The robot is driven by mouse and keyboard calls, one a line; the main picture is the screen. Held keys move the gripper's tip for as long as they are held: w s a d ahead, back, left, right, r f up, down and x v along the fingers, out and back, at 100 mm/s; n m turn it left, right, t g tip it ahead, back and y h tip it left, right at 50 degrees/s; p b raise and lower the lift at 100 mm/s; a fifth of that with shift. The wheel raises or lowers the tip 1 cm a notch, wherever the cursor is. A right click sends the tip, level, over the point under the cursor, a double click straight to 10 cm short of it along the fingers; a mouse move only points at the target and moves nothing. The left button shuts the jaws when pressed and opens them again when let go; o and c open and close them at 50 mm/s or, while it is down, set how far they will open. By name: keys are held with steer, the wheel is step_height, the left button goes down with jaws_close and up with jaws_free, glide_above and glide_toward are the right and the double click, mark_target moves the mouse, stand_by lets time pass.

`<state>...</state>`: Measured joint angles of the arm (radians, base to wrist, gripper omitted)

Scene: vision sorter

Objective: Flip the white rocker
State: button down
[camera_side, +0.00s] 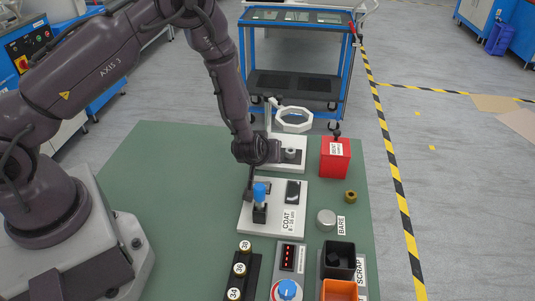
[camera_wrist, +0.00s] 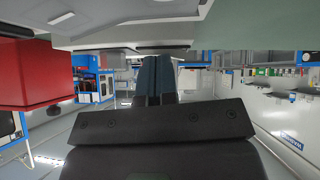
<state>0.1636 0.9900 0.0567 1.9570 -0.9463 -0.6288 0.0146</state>
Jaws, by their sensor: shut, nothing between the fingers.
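A white plate labelled COAT (camera_side: 275,229) lies on the green table in the side view. On it are a small black switch-like block (camera_side: 293,191) and, to its left, a blue-topped part (camera_side: 260,190) on a black base. I cannot make out a white rocker clearly on either. The plate's switches are not clear there.
A red box (camera_side: 335,158) stands to the right and shows in the wrist view (camera_wrist: 35,75). A second white plate (camera_side: 300,163) and a white ring (camera_side: 293,120) are behind. Numbered cylinders, a blue-knob unit (camera_side: 286,290) and bins are in front. The green table's left is clear.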

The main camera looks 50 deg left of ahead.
steer(key=shift+d+r, duration=0.1)
steer(key=v, duration=1.2)
steer(key=shift+s+r, duration=0.2)
steer(key=shift+s, duration=0.1)
steer(key=shift+d, duration=0.15)
steer(key=s+d+r+m+t+h, duration=0.15)
steer(key=r+h, duration=0.25)
steer(key=r, duration=0.4)
steer(key=d+r+m+h, duration=0.3)
steer(key=r, duration=0.4)
steer(key=s+a+r+m+g, duration=0.1)
steer(key=s+a+r+m, duration=0.1)
steer(key=s, duration=0.6)
steer(key=s+a+r+m+g+y, duration=0.1)
steer(key=s+a+r+m+g, duration=0.1)
steer(key=s+r, duration=0.4)
steer(key=s+a+m, duration=0.1)
steer(key=s+a, duration=0.1)
steer(key=shift+a+r, duration=0.35)
